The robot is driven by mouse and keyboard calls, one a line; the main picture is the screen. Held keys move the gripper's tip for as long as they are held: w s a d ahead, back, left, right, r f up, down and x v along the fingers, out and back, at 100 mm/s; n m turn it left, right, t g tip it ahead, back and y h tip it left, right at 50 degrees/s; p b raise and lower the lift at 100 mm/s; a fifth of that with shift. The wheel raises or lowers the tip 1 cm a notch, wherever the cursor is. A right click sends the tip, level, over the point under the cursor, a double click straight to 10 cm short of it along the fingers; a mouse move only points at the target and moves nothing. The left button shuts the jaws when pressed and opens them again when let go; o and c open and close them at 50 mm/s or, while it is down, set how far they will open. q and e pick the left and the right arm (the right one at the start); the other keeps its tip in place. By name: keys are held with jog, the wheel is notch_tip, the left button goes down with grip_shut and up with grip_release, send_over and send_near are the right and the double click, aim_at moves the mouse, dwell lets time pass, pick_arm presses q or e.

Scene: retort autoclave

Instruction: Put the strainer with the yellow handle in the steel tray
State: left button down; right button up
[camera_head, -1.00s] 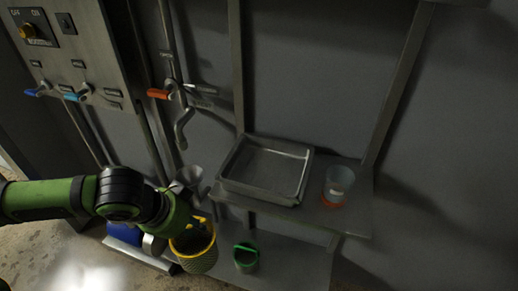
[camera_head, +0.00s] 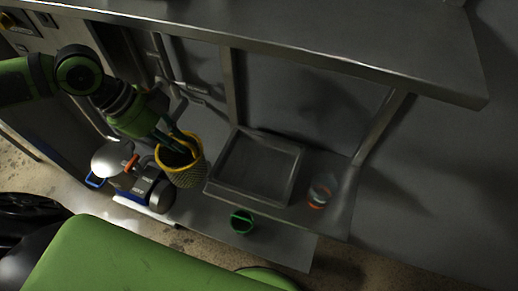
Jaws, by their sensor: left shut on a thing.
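My left gripper (camera_head: 176,141) is shut on the yellow rim or handle of the yellow strainer (camera_head: 183,176). The strainer hangs roughly upright, mesh body below, just left of the steel tray. The gripper's fingertips are partly hidden inside the rim. I cannot tell whether the strainer touches the tray's left edge. My right gripper is not in view.
A green-handled strainer (camera_head: 242,222) stands on the lower shelf (camera_head: 285,244). A clear cup (camera_head: 323,188) with orange at its base stands right of the tray. A steel ledge (camera_head: 330,55) overhangs behind.

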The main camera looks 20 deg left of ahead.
pick_arm(q)
jog(key=w+d+p, duration=0.3)
jog(key=d, duration=0.4)
jog(key=w+d+p, duration=0.2)
jog(key=w+d, duration=0.1)
jog(key=d, duration=0.5)
notch_tip(320, 180, down, 7)
jog(key=p, duration=0.1)
jog(key=shift+w+d+p, duration=0.15)
jog(key=shift+w+p, duration=0.05)
jog(key=shift+p, duration=0.2)
jog(key=c, duration=1.2)
grip_release()
jog(key=shift+b+v, duration=0.9)
jog(key=shift+v, duration=2.9)
